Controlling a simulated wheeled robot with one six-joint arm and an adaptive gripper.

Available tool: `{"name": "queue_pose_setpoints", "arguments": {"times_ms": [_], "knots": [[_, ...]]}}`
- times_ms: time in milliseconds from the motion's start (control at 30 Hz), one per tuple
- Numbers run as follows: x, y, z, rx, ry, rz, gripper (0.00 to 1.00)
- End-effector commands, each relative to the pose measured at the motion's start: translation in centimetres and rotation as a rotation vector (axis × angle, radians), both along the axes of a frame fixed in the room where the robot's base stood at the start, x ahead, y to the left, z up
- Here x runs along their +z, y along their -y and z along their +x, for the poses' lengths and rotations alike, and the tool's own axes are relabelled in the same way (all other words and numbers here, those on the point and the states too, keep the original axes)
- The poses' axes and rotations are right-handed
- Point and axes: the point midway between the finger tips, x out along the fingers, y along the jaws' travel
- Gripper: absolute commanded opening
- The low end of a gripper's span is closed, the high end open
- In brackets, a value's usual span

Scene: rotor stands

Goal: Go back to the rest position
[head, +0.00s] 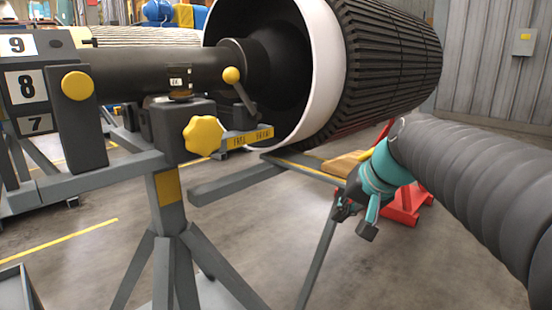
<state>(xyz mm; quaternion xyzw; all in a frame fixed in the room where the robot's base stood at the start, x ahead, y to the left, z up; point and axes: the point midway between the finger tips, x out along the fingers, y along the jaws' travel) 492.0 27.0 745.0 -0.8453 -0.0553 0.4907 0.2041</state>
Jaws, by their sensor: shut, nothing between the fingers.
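My gripper (354,217) hangs at the end of my arm, at the right of the head view. It is shut and empty. It is apart from the stand and the rotor, in front of the floor below the rotor. My arm with its ribbed dark cover comes in from the right edge. The large black ribbed rotor (392,58) with a white end ring (327,75) lies behind and above the gripper. A grey rotor stand (170,215) with a yellow knob (203,135) stands to the left and carries a dark shaft (150,72).
Number plates 9, 8 (27,87) and 7 sit at the left edge. A red support (405,205) stands behind the gripper. A grey bar (235,184) runs under the rotor. Grey floor (270,230) lies open between the stand legs.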

Motion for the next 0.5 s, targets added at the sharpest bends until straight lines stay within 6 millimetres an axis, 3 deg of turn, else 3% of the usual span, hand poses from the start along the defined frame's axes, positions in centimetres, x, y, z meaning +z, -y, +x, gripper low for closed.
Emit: {"name": "queue_pose_setpoints", "arguments": {"times_ms": [33, 300, 400, 500], "knots": [[-1.0, 0.4, -2.3, 0.001, -0.021, -0.052, 0.0], [-7.6, 3.2, -13.7, 0.056, -0.095, -0.332, 0.0], [-8.7, 3.5, -17.0, 0.087, -0.1, -0.392, 0.0], [-8.8, 3.4, -19.0, 0.105, -0.086, -0.41, 0.0]]}}
